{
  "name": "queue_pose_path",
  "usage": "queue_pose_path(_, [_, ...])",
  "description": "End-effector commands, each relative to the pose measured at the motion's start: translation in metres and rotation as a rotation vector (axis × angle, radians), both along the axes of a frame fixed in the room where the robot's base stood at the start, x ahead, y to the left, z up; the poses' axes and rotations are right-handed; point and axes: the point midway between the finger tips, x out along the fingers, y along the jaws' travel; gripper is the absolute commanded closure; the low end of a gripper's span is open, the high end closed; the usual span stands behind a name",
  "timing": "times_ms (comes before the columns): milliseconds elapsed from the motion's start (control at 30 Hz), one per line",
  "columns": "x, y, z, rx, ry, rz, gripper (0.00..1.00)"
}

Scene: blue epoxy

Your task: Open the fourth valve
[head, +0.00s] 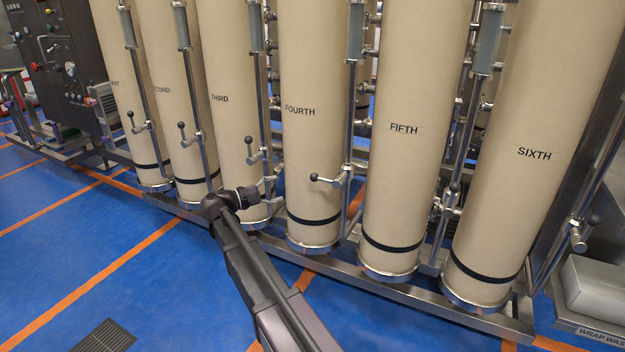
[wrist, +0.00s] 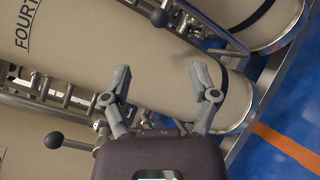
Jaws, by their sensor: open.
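The tan column labelled FOURTH (head: 300,150) stands mid-picture in the head view. A valve handle with a black ball (head: 314,177) reaches across its front from the pipe at its right side. In the wrist view the FOURTH column (wrist: 150,65) lies behind my fingers, its label at upper left. A black ball handle (wrist: 160,18) shows near the top edge, beyond the fingertips. My gripper (head: 264,187) is left of the FOURTH column, low, by the THIRD column's base. In the wrist view my gripper (wrist: 158,80) is open with nothing between its fingers.
Another black ball handle (wrist: 53,140) is close to my gripper at lower left in the wrist view. The THIRD column (head: 235,130) and FIFTH column (head: 400,170) flank the FOURTH. A steel base rail (head: 340,270) runs below. Blue floor (head: 130,260) is free in front.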

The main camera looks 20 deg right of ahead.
Motion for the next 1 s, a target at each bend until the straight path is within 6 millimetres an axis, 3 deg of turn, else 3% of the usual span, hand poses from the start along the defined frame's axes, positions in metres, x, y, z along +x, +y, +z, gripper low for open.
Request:
queue_pose_path(267, [0.001, -0.018, 0.0, 0.0, 0.0, -0.001, 0.24])
queue_pose_path(1000, [0.009, -0.121, 0.0, 0.001, 0.0, -0.003, 0.24])
